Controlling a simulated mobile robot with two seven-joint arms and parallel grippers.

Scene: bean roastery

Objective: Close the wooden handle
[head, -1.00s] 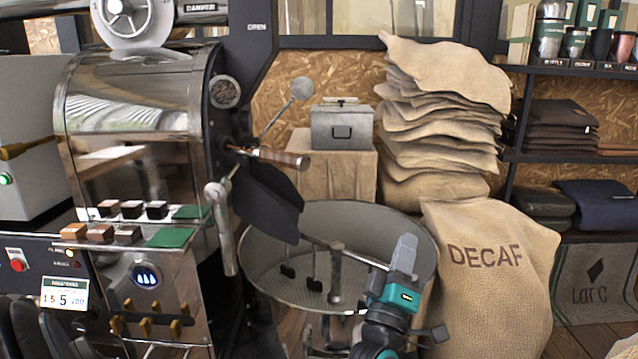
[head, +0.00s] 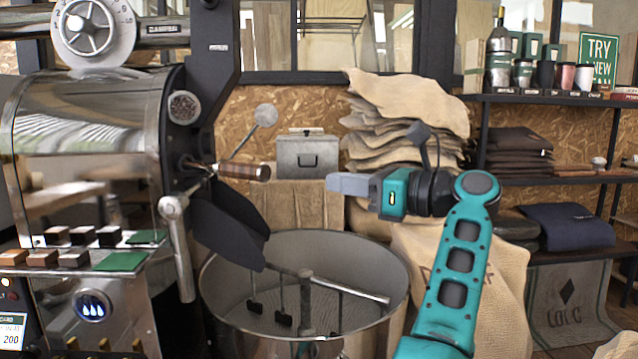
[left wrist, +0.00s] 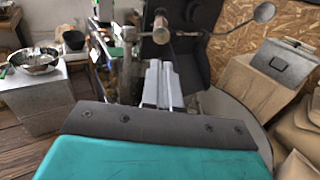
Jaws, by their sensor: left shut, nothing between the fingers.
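The wooden handle (head: 245,172) is a short brown cylinder with a metal end. It sticks out to the right from the front of the chrome roaster drum (head: 95,125), above a dark chute flap (head: 225,225). My left gripper (head: 332,183) is shut and empty, with its grey fingers pointing left toward the handle. A gap shows between fingertips and handle in the picture. In the left wrist view, the handle (left wrist: 162,30) appears beyond the shut fingers (left wrist: 160,72), near the top middle. My right gripper is not in view.
The round cooling tray (head: 402,275) stands below the chute. A thin rod with a round knob (head: 265,115) rises behind the handle. A chrome lever (head: 178,235) hangs to its left. A grey metal box (head: 307,155) and stacked sacks (head: 410,105) stand behind.

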